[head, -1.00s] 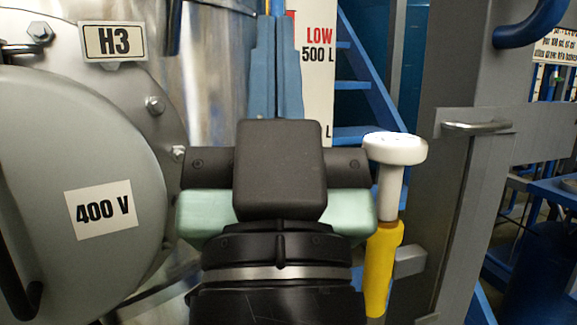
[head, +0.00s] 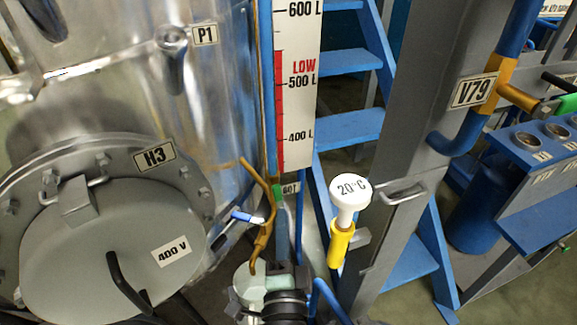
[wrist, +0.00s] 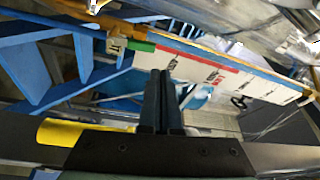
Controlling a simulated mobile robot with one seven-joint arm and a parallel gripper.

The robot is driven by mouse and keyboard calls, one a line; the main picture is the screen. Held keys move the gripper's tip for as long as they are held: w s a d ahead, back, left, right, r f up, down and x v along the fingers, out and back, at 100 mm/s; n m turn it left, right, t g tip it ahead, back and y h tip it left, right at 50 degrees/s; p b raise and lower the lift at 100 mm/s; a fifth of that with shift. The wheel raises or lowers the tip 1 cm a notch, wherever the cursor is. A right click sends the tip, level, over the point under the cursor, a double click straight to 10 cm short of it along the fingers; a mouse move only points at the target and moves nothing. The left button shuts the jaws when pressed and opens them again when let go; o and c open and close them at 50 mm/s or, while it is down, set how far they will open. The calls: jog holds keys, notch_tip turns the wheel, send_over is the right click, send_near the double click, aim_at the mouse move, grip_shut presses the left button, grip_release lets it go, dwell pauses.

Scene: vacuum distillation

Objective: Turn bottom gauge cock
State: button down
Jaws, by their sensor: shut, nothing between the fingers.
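The level gauge board (head: 297,100) is white with a red strip and hangs upright beside the steel vessel. At its lower end are a green piece (head: 278,194) and a small tag (head: 290,188). A short blue lever with a pale end (head: 247,217), possibly the bottom cock's handle, sticks out beside a bent brass pipe (head: 265,225). My gripper (head: 282,212) points up just below the green piece. In the wrist view its dark fingers (wrist: 161,74) are together and empty, near the board's end and a green piece (wrist: 140,46). I cannot tell whether they touch anything.
A thermometer with a white head (head: 349,192) and yellow sleeve stands just right of my arm. A grey post (head: 410,110) and blue stairs (head: 350,130) are behind it. The round H3 cover (head: 110,250) is at the left.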

aim_at(278, 197)
jog(key=w+d+f+m+p, duration=0.1)
jog(key=w+f, duration=0.1)
jog(key=w, duration=0.6)
jog(key=shift+d+m+g+h, duration=0.25)
jog(key=shift+m+g+h, duration=0.05)
jog(key=shift+m+g, duration=0.1)
dwell(0.4)
jog(key=shift+a+n+p, duration=0.2)
jog(key=shift+n+p, duration=0.1)
jog(key=shift+p, duration=0.1)
